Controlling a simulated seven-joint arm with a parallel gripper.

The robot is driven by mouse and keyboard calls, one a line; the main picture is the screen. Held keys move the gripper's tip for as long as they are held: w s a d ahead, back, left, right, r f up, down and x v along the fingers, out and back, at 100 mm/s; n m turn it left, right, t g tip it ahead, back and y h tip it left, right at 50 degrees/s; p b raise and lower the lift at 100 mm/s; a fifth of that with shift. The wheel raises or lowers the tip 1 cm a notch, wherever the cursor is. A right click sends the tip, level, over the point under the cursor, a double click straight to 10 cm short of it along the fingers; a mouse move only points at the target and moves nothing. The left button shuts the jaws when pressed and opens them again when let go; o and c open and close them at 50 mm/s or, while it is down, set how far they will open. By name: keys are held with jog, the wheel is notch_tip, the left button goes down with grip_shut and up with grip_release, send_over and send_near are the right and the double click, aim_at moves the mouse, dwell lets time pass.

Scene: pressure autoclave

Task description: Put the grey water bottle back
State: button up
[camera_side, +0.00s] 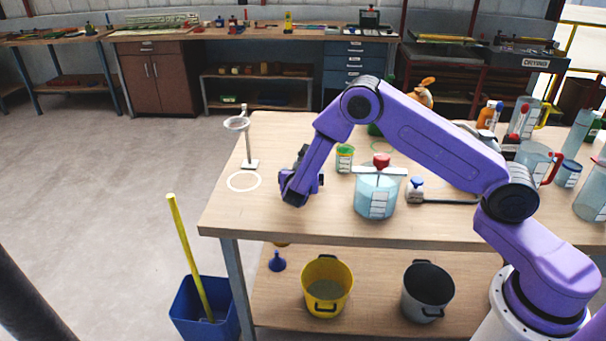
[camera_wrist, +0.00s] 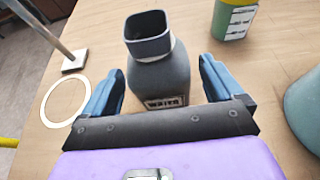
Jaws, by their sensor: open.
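The grey water bottle (camera_wrist: 158,82), with a square open neck and a label reading WATER, stands on the table in the wrist view. My gripper (camera_wrist: 161,70) is open, with one blue finger on each side of the bottle's body. Small gaps seem to show between fingers and bottle; I cannot tell if either touches. In the side view my gripper (camera_side: 300,188) is low over the table's left part, and it mostly hides the bottle there. A white ring marking (camera_side: 243,182) lies empty on the table to the left; it also shows in the wrist view (camera_wrist: 47,105).
A ring stand (camera_side: 250,163) stands behind the white ring. Right of my gripper are a green-lidded jar (camera_side: 344,160) and a large bluish vessel (camera_side: 376,197) with a red knob. A green ring (camera_side: 398,150) lies farther back. Bottles crowd the right side.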

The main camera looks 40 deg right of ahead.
jog(key=v, duration=1)
jog(key=shift+s+a, duration=0.2)
jog(key=s+d+r+m+g+y, duration=0.1)
jog(key=s+r+m+g+y, duration=0.2)
jog(key=s, duration=0.9)
jog(key=s+d+r+m+g+y, duration=0.1)
jog(key=s+r+m+g+y, duration=0.2)
jog(key=s, duration=1)
jog(key=s+d+r+m+g+y, duration=0.1)
jog(key=s+r+m+g+y, duration=0.2)
jog(key=s+r+m, duration=0.2)
jog(key=s+m, duration=0.3)
jog(key=s, duration=0.4)
jog(key=shift+s+y, duration=0.15)
jog(key=shift+y, duration=0.25)
jog(key=shift+d, duration=0.15)
